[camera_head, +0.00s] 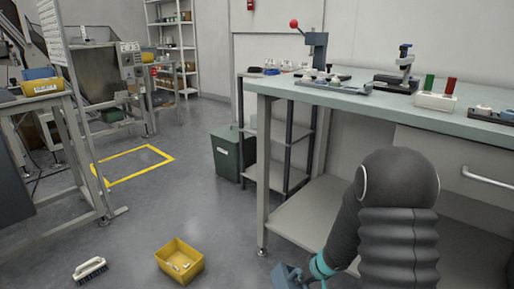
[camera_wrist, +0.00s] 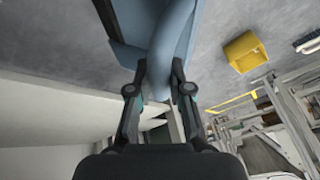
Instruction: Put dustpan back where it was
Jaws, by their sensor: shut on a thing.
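The blue dustpan (camera_wrist: 172,38) is in my gripper (camera_wrist: 160,78). The two fingers are shut on its handle, and the pan part extends toward the top of the wrist view, cut off by the edge. In the head view only a small blue-grey part of the dustpan (camera_head: 286,275) shows at the bottom edge, beside my arm. My gripper is mostly out of the head view, low in front of the workbench. A brush with a white body and dark bristles (camera_head: 90,269) lies on the floor at the lower left.
The workbench (camera_head: 395,95) with a lower shelf stands at right. A green bin (camera_head: 228,155) stands behind. A yellow floor outline (camera_head: 133,165) is empty. Open floor lies between.

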